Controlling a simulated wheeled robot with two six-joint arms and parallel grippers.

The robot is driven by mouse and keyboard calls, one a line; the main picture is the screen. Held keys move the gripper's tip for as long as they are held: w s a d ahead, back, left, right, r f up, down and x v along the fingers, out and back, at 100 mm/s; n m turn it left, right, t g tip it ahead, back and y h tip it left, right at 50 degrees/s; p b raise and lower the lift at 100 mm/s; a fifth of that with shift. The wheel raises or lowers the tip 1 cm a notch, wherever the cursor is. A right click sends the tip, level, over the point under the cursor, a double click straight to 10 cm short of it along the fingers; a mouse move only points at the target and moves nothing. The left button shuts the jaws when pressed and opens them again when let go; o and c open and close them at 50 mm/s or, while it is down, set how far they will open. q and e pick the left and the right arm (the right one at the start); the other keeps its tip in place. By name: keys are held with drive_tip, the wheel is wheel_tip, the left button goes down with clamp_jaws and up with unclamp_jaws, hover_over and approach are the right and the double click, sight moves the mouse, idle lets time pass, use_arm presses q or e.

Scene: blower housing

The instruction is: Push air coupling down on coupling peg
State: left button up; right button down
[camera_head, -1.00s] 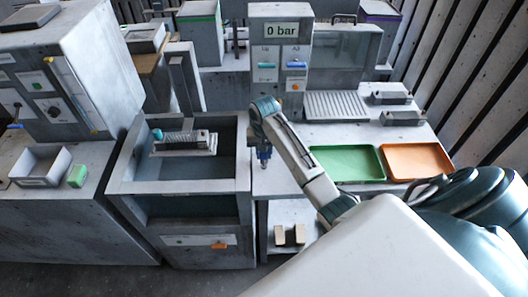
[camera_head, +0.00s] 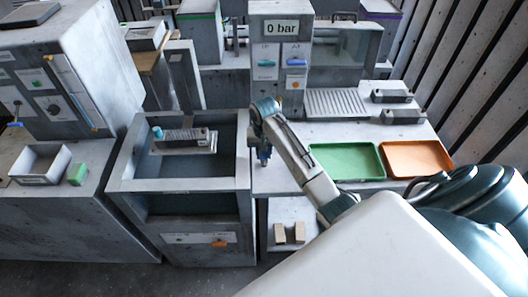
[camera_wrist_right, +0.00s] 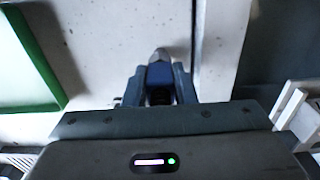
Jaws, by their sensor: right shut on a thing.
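My right gripper (camera_head: 264,158) points down over the front left part of the grey workbench, below the 0 bar panel. In the right wrist view the gripper (camera_wrist_right: 160,80) has its dark blue fingers close together around a small part. A rounded grey metal tip, likely the air coupling (camera_wrist_right: 160,55), shows just beyond the fingers. The rest of it is hidden by the fingers. I cannot make out the coupling peg, nor whether the held part touches it. My left gripper is not in view.
A green tray (camera_head: 346,178) and an orange tray (camera_head: 447,172) lie right of the gripper. A grey open-topped cabinet (camera_head: 118,186) with a ribbed part (camera_head: 184,137) stands to the left. The pressure panel (camera_head: 281,9) reading 0 bar rises behind. Two tan blocks (camera_head: 280,235) sit below the bench.

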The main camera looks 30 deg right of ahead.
drive_tip(key=shift+f, duration=0.3)
idle(0.5)
drive_tip(key=c, duration=1.1)
unclamp_jaws()
